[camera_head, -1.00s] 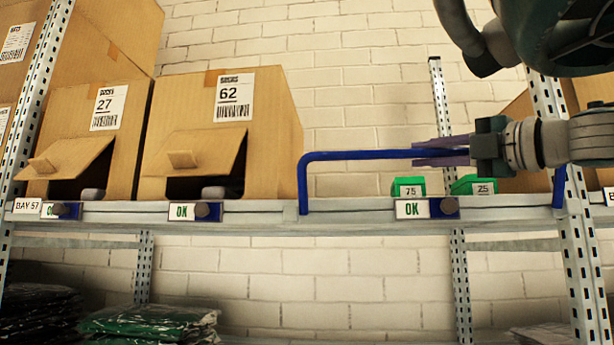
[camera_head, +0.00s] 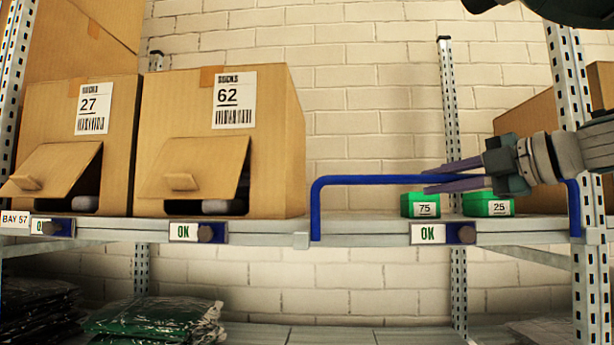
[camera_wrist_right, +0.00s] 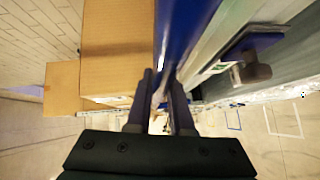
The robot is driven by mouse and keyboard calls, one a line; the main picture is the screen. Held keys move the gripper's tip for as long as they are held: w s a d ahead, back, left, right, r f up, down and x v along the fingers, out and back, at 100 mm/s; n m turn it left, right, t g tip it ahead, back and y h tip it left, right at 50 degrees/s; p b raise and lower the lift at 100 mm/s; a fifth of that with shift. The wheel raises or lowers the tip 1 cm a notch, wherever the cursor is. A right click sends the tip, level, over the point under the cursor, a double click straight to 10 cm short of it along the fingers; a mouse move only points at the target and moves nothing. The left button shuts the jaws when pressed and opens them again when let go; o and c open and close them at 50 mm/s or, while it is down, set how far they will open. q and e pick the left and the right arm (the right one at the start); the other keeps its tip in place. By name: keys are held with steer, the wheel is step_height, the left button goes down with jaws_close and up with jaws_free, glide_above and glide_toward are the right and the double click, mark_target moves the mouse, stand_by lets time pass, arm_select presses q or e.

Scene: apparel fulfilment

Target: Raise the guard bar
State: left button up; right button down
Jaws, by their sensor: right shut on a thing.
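The blue guard bar (camera_head: 370,180) stands up from the front edge of the upper shelf, with a leg at each end and a level top rail. My right gripper (camera_head: 432,184) comes in from the right, with its purple-grey fingers shut on the top rail, right of its middle. In the right wrist view the guard bar (camera_wrist_right: 184,35) runs up from between the fingertips of the right gripper (camera_wrist_right: 160,80). The fingers hide part of the rail, and my wrist covers some of its right end. My left gripper is not in view.
Carton 62 (camera_head: 270,150) and carton 27 (camera_head: 120,150) stand left of the bar. Green boxes 75 (camera_head: 408,208) and 25 (camera_head: 480,209) sit behind it. An OK label with a dark knob (camera_head: 461,234) is on the shelf edge below. Bagged garments (camera_head: 155,318) lie lower left.

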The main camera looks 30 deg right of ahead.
steer(key=shift+a+r, duration=0.1)
steer(key=shift+a, duration=0.15)
steer(key=c, duration=0.8)
jaws_free()
steer(key=shift+d, duration=0.1)
steer(key=shift+d, duration=0.1)
